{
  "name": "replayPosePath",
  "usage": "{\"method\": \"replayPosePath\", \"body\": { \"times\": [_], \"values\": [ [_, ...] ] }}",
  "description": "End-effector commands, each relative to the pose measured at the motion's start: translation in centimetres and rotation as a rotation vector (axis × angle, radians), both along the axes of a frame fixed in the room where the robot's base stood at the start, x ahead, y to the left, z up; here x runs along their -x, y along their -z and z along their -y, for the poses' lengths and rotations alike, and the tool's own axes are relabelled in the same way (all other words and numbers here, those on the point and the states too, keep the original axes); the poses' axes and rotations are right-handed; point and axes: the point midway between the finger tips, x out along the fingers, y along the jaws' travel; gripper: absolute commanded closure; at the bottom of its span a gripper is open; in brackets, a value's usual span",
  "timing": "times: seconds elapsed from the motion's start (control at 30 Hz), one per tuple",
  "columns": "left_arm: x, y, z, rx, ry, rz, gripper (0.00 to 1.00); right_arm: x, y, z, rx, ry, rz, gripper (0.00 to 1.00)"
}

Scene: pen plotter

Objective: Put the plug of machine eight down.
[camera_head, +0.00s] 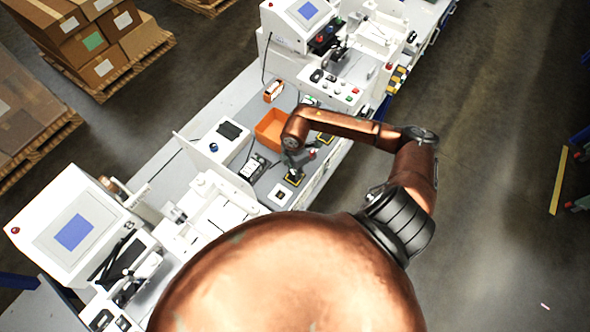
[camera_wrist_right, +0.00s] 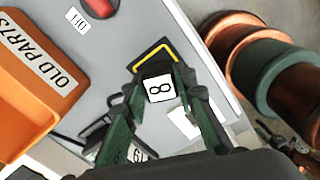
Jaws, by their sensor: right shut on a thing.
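The plug of machine eight (camera_wrist_right: 159,88) shows in the right wrist view as a small block with a white face marked 8. My right gripper (camera_wrist_right: 160,76) is shut on it, with one green finger on each side. Behind the plug is a black pad with a yellow outline (camera_wrist_right: 150,56), on the grey bench; whether the plug touches it I cannot tell. In the head view my right gripper (camera_head: 297,163) is low over the bench by this pad (camera_head: 293,179), and the plug itself is hard to make out. My left gripper is in neither view.
An orange bin labelled OLD PARTS (camera_wrist_right: 38,75) stands beside the gripper; it also shows in the head view (camera_head: 268,131). A dark device (camera_head: 252,167) and a white plate (camera_head: 280,195) are close by. White machines (camera_head: 75,230) stand at both ends of the bench.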

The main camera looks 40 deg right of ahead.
Motion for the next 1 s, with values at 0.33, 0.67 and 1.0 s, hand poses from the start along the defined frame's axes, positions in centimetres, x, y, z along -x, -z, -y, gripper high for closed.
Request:
{"method": "replayPosePath", "body": {
  "times": [0.33,0.67,1.0],
  "values": [
    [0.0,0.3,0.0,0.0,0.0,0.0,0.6,0.0,0.4,0.0,0.0,-0.001,0.0,0.71],
    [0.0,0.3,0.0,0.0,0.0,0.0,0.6,0.0,0.3,0.0,0.0,-0.001,0.0,0.57],
    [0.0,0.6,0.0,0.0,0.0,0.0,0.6,-0.1,-1.4,0.0,0.0,-0.003,0.004,0.57]
  ]
}}
